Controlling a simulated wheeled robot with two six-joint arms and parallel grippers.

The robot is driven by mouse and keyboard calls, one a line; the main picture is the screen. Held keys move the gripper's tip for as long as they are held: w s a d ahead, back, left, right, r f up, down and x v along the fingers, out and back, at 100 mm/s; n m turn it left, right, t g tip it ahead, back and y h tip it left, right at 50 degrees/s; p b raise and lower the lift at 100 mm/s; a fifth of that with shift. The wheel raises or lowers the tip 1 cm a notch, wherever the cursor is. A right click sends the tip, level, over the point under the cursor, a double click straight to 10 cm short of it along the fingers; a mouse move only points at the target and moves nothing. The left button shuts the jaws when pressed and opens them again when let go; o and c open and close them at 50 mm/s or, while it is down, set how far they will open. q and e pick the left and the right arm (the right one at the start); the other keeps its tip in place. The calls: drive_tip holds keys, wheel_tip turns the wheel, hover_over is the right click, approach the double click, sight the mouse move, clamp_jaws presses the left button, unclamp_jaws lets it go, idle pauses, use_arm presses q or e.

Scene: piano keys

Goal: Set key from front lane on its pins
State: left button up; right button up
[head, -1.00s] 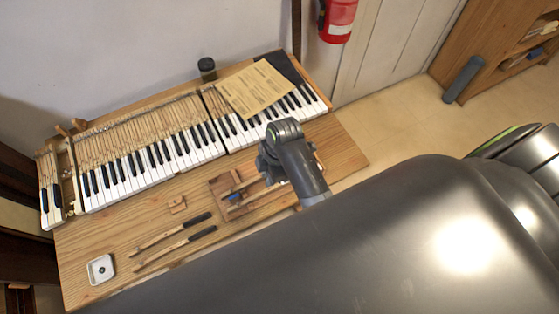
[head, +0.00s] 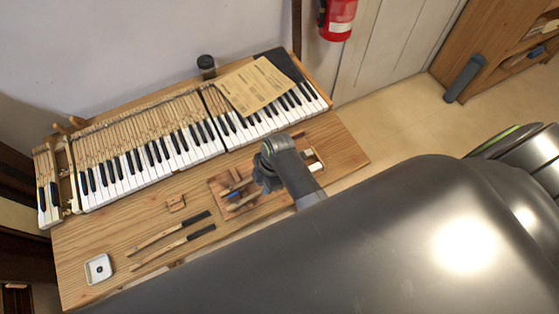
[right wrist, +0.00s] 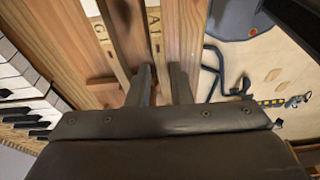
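My right gripper (head: 258,182) is over the wooden tray (head: 215,190) in front of the keyboard. In the right wrist view its two fingers (right wrist: 160,85) are apart, pointing down at the lanes. A pale wooden strip marked "A" (right wrist: 155,22) lies in line with the gap between them; I cannot tell whether they touch it. Another pale strip marked "G" (right wrist: 101,30) lies to its left. A white key end (head: 316,167) shows at the tray's right. The keyboard (head: 165,155) has an opening near its left end (head: 69,185). My left gripper is out of view.
A paper sheet (head: 254,86) covers part of the keyboard's right side. A dark jar (head: 206,66) stands behind.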

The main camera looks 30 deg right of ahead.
drive_tip(key=shift+d+b+x, duration=0.2)
drive_tip(key=shift+b+x, duration=0.2)
drive_tip(key=shift+x, duration=0.5)
idle(0.7)
drive_tip(key=shift+f, duration=0.1)
clamp_jaws()
